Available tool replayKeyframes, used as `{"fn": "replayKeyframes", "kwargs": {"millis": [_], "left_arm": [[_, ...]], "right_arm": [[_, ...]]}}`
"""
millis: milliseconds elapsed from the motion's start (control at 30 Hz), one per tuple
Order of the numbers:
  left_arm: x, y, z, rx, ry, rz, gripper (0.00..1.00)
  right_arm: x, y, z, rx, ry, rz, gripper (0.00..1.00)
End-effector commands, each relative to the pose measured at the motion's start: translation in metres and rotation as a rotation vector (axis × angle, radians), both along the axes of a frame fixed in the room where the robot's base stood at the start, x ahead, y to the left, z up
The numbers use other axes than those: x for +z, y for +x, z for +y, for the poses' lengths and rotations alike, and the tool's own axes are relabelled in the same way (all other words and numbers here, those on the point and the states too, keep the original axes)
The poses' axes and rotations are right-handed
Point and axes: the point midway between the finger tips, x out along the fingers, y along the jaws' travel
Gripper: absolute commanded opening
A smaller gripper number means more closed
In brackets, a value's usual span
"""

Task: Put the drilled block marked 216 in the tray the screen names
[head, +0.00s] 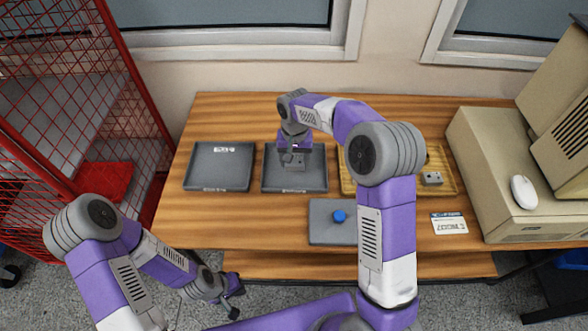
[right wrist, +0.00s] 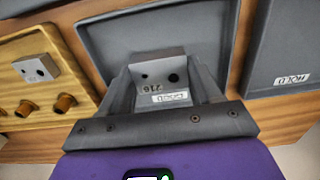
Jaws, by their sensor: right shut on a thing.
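The drilled block marked 216 (right wrist: 152,73) is grey with dark holes. My right gripper (right wrist: 160,88) is shut on it, with a finger on each side. In the head view my right gripper (head: 294,160) is over the middle dark grey tray (head: 310,186); whether the block touches the tray floor I cannot tell. A white label beside the block in the wrist view is too unclear to read. The left tray (head: 219,170) is empty and reads HOLD in the wrist view (right wrist: 290,45). My left gripper (head: 234,287) is low, in front of the table; its jaws are unclear. No screen face shows.
A wooden tray (head: 447,156) at right, partly behind my right arm, holds another drilled block (head: 432,178). A grey plate with a blue knob (head: 339,216) and a printed card (head: 449,223) lie in front. A beige computer (head: 490,165) stands far right, a red mesh cage (head: 70,110) at left.

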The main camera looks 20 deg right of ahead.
Motion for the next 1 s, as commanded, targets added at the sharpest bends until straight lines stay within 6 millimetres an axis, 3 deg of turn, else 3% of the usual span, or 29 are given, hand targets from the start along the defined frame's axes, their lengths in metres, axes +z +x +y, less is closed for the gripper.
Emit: {"fn": "replayKeyframes", "kwargs": {"millis": [367,767,800,933,1000], "left_arm": [[-0.020,0.000,0.000,0.000,0.000,-0.001,0.00],[-0.021,0.000,0.000,0.000,0.000,-0.001,0.00],[-0.021,0.000,0.000,0.000,0.000,-0.001,0.00],[-0.020,0.000,0.000,0.000,0.000,-0.001,0.00],[-0.020,0.000,0.000,0.000,0.000,-0.001,0.00]], "right_arm": [[-0.052,0.000,0.000,0.000,0.001,-0.001,0.29],[-0.056,0.000,0.000,0.001,0.000,-0.002,0.29],[-0.056,0.000,0.000,0.001,0.000,-0.002,0.68],[-0.056,0.000,0.000,0.001,0.000,-0.002,0.88],[-0.056,0.000,0.000,0.001,0.000,-0.002,0.89]]}}
